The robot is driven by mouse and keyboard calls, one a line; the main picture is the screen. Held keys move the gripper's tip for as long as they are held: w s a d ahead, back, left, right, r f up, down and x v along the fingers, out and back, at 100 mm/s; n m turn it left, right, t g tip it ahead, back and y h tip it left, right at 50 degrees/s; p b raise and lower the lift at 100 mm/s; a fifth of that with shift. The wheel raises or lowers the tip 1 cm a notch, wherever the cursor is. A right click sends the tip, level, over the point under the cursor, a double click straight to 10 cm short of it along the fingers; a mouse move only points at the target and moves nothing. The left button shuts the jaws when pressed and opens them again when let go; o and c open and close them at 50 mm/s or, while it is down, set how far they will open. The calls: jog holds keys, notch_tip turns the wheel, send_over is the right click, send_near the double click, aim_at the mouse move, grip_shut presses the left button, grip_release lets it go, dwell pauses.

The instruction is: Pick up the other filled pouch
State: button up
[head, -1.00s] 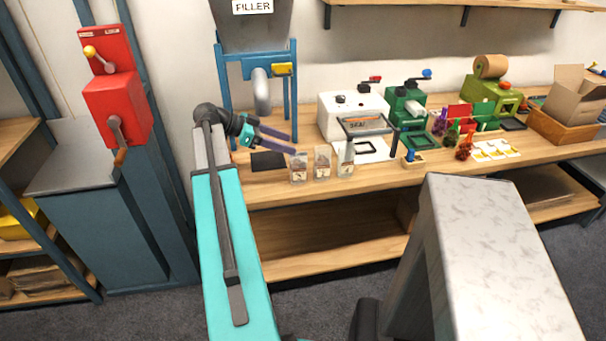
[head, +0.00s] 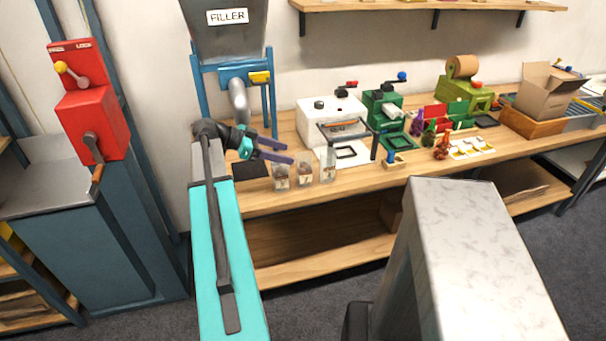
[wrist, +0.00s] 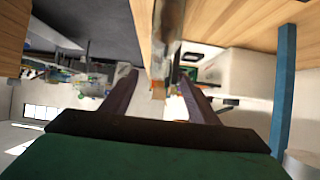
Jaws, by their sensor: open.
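Three clear pouches stand in a row near the bench's front edge: a left pouch (head: 281,179), a middle pouch (head: 305,171) and a right pouch (head: 328,168). Each shows a pale label with a dark mark; how full each is cannot be made out. My gripper (head: 289,154) is open and empty, its purple fingers pointing right just above and behind the left and middle pouches. In the wrist view, a see-through pouch (wrist: 168,38) shows edge-on ahead, roughly between the fingertips of my gripper (wrist: 158,78). It is not gripped.
The blue-framed filler (head: 240,77) stands behind my gripper, with a dark mat (head: 250,170) in front. A white sealer (head: 328,115) stands behind the pouches. Green machines (head: 383,110), small coloured figures (head: 429,131) and a cardboard box (head: 545,92) are farther right.

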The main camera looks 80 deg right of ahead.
aim_at(304, 162)
jog(key=shift+x, duration=1.8)
jog(key=shift+s+p, duration=0.1)
jog(key=shift+p, duration=0.2)
jog(key=shift+p+x, duration=1)
jog(key=shift+x, duration=1.55)
jog(key=shift+f, duration=0.1)
jog(key=shift+c, duration=0.5)
grip_shut()
jog(key=shift+r, duration=0.2)
